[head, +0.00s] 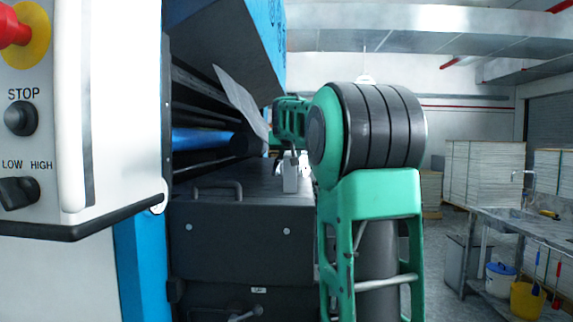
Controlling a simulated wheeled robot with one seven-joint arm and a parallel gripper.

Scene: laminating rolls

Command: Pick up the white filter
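No object here can be named the white filter with certainty. A thin pale sheet (240,103) hangs tilted at the machine's rollers, left of my green arm. A small pale grey upright piece (290,176) shows at the top of the dark machine housing, just below the far end of my arm; I cannot tell whether it is part of my gripper or a separate thing. My arm's large green and dark joint fills the middle of the view. My gripper's fingers cannot be made out, so their opening and anything between them are hidden.
The laminating machine's dark housing (245,245) has a handle on top. Its white control panel (75,110) juts in close at left. At right are stacked pale sheets (485,175), a metal bench (525,228), a yellow bucket (526,300) and a white bucket (500,280).

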